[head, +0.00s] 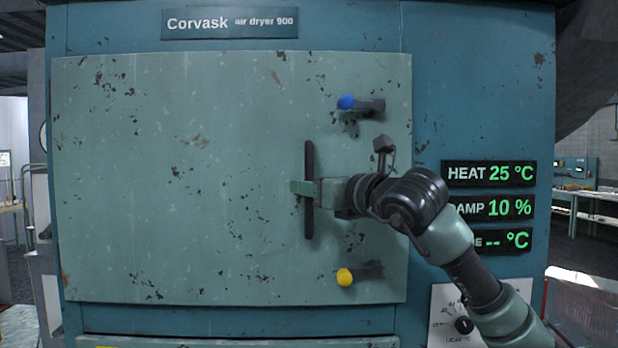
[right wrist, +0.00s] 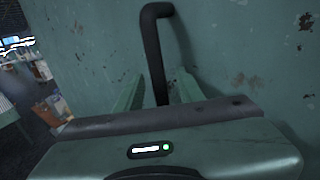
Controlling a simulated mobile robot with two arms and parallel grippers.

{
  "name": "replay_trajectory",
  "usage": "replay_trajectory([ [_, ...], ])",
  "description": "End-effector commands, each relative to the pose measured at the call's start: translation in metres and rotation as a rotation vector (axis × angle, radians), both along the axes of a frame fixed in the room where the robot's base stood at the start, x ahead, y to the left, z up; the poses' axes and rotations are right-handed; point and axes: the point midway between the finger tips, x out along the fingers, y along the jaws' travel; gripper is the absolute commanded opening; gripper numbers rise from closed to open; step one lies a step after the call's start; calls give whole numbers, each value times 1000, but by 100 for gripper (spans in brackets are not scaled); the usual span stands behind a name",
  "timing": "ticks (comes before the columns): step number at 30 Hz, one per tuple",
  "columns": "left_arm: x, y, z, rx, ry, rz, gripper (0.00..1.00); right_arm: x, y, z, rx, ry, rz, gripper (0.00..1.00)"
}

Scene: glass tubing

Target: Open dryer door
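The dryer door (head: 190,200) is a large worn green panel on the blue dryer, and it looks closed. Its black bar handle (head: 309,160) stands upright near the right side. In the right wrist view the handle (right wrist: 153,50) bends in to the door at its top. My right gripper (head: 305,188) is at the middle of the handle, with a finger on either side of it. In the right wrist view narrow gaps seem to show between bar and fingers. A blue-knobbed latch (head: 346,102) sits above the handle and a yellow-knobbed one (head: 345,277) below. My left gripper is out of view.
A HEAT display (head: 490,174) and other readouts are right of the door, partly covered by my right arm. A dial (head: 464,325) is lower right. A nameplate (head: 230,24) is above. A bench (head: 585,195) stands far right. The area before the door's left part looks clear.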

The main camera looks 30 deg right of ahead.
Motion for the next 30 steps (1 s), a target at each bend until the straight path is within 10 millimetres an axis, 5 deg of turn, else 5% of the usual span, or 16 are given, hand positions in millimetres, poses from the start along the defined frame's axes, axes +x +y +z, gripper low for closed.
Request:
replay_trajectory([
  [11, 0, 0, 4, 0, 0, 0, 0, 8, 1, -1, -1, 0, 1, 38],
  [15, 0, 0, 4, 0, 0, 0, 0, 8, 1, -1, -1, 0, 1, 0],
  [30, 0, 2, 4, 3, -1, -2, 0, 8, 0, 0, -1, -1, 1, 0],
])
